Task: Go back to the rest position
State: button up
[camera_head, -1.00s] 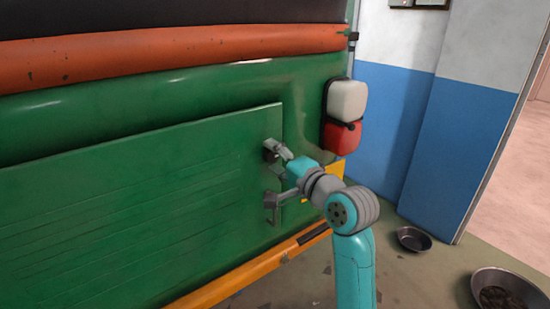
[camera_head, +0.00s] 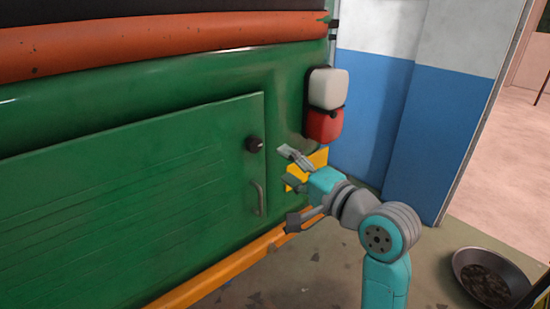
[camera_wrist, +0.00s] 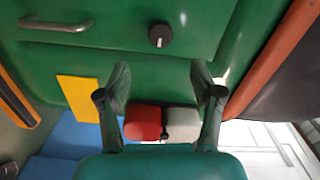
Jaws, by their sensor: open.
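My gripper (camera_head: 288,186) is open and empty, to the right of the green hatch panel (camera_head: 120,190) on the rickshaw's rear. The panel carries a dark round knob (camera_head: 254,144) and a handle (camera_head: 258,198) below it, both clear of my fingers. In the wrist view my open fingers (camera_wrist: 160,95) spread with nothing between them touching; the knob (camera_wrist: 160,36) and the handle (camera_wrist: 56,24) show beyond them. The panel looks shut.
A white and red lamp (camera_head: 325,122) is just above and right of my gripper. A yellow plate (camera_head: 306,170) is behind it. A metal bowl (camera_head: 490,278) stands on the floor at the lower right. A blue and white wall (camera_head: 430,130) rises behind.

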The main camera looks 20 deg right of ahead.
jog(key=shift+s+d, duration=0.2)
jog(key=shift+s, duration=0.45)
jog(key=s+a+f+n+h, duration=0.1)
jog(key=s+f+h, duration=0.1)
jog(key=s+f, duration=0.5)
jog(key=s+f+g+h, duration=0.1)
jog(key=s+f+h, duration=0.15)
jog(key=f, duration=0.75)
jog(key=s+a+f+n+h, duration=0.1)
jog(key=s+f, duration=0.4)
jog(key=f, duration=0.4)
jog(key=s+f+n, duration=0.1)
jog(key=s+n, duration=0.2)
jog(key=s, duration=0.6)
jog(key=s+a+f+n+g, duration=0.1)
jog(key=s+n, duration=0.3)
jog(key=s, duration=0.5)
jog(key=s+f+n, duration=0.3)
jog(key=s, duration=0.6)
jog(key=shift+s+a+f, duration=0.15)
jog(key=shift+s+a, duration=0.05)
jog(key=shift+a, duration=0.2)
